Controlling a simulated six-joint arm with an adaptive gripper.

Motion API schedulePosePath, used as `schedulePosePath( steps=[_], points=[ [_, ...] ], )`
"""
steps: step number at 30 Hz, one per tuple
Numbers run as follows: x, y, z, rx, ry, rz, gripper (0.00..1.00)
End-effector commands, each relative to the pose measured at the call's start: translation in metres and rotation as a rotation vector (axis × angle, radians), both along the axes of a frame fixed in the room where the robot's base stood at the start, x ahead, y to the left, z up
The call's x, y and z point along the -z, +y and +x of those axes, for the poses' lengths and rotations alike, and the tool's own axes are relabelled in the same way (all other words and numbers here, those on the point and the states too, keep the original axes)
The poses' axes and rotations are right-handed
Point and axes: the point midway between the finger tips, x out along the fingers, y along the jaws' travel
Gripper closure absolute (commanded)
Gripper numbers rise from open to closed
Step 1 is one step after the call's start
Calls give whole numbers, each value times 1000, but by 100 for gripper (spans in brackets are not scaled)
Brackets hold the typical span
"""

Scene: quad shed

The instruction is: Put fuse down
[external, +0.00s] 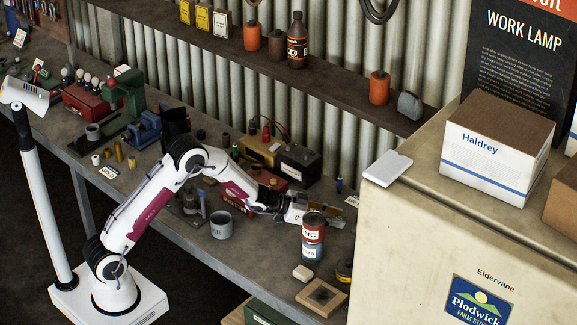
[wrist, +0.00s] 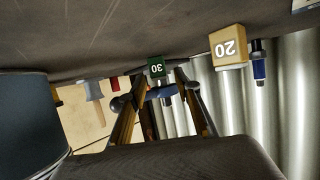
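In the wrist view, a green block marked 30 (wrist: 157,67), which looks like a fuse, shows between or just beyond the fingertips of my gripper (wrist: 161,82). I cannot tell whether the fingers touch it. A larger yellow-tan block marked 20 (wrist: 228,47) is to its right, apart from the fingers. A dark blue piece lies across the gap between the fingers. In the external view, my gripper (external: 287,211) is low over the bench, beside and behind a red and blue can (external: 312,238). No fuse can be made out there.
A grey mug (external: 221,224) stands left of my gripper. A black battery (external: 297,164) is behind. A large cream cabinet (external: 420,230) bounds the right. Corrugated wall (wrist: 285,120) backs the bench.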

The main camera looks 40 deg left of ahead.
Motion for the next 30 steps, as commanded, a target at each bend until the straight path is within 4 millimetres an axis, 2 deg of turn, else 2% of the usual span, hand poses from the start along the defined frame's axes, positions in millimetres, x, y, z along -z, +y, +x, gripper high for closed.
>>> schedulePosePath(
  steps=[8, 30],
  points=[
    [-8, 13, -12, -1, 0, 0, 67],
    [-41, 69, -69, -2, 0, -2, 67]
  ],
)
